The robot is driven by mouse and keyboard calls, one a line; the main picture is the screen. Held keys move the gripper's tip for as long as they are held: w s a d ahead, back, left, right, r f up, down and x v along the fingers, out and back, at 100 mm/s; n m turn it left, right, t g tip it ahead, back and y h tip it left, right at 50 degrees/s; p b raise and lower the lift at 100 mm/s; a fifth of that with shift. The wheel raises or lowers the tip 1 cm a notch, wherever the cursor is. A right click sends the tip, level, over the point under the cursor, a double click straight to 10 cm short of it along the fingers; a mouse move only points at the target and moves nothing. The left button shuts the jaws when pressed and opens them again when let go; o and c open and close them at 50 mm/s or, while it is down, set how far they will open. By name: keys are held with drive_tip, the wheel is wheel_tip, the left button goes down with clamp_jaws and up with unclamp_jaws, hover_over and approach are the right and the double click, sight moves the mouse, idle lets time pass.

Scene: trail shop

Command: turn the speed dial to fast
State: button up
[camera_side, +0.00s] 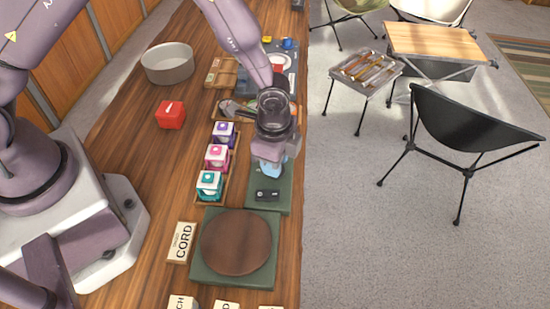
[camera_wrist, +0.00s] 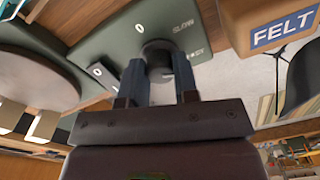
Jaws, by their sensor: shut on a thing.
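The speed dial (camera_wrist: 157,50) is a dark round knob on a green panel (camera_wrist: 115,42). In the wrist view the printed marks 0 and SLOW show on the panel, and another word beside the dial is partly cut off. My gripper (camera_wrist: 160,78) has its two fingers on either side of the dial and is shut on it. Which mark the dial points to is hard to tell. In the side view my gripper (camera_side: 269,167) is lowered over the green panel (camera_side: 284,199) and hides the dial. A black rocker switch (camera_side: 267,195) sits on the panel's near part.
A round brown disc (camera_side: 236,242) on a green base lies close in front. Several boxes (camera_side: 216,157) stand in a wooden tray to the left. A red box (camera_side: 171,114) and a grey bowl (camera_side: 168,63) are farther back. The bench's right edge is close.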

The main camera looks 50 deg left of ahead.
sight(258, 174)
drive_tip(key=o, duration=0.9)
drive_tip(key=shift+o, duration=0.2)
wheel_tip(258, 174, up, 13)
drive_tip(key=shift+s, duration=0.2)
drive_tip(key=s+a+r+n+t, duration=0.2)
drive_tip(key=s+a+r+n, duration=0.4)
drive_tip(key=s+r, duration=0.2)
drive_tip(key=s+a+r+n+t, duration=0.3)
drive_tip(key=s+a+r+n, duration=0.3)
drive_tip(key=s+r, duration=0.2)
wheel_tip(258, 174, up, 3)
drive_tip(key=shift+s+a+f+n, duration=0.1)
drive_tip(key=shift+s+a+n, duration=0.2)
drive_tip(key=shift+n, duration=0.1)
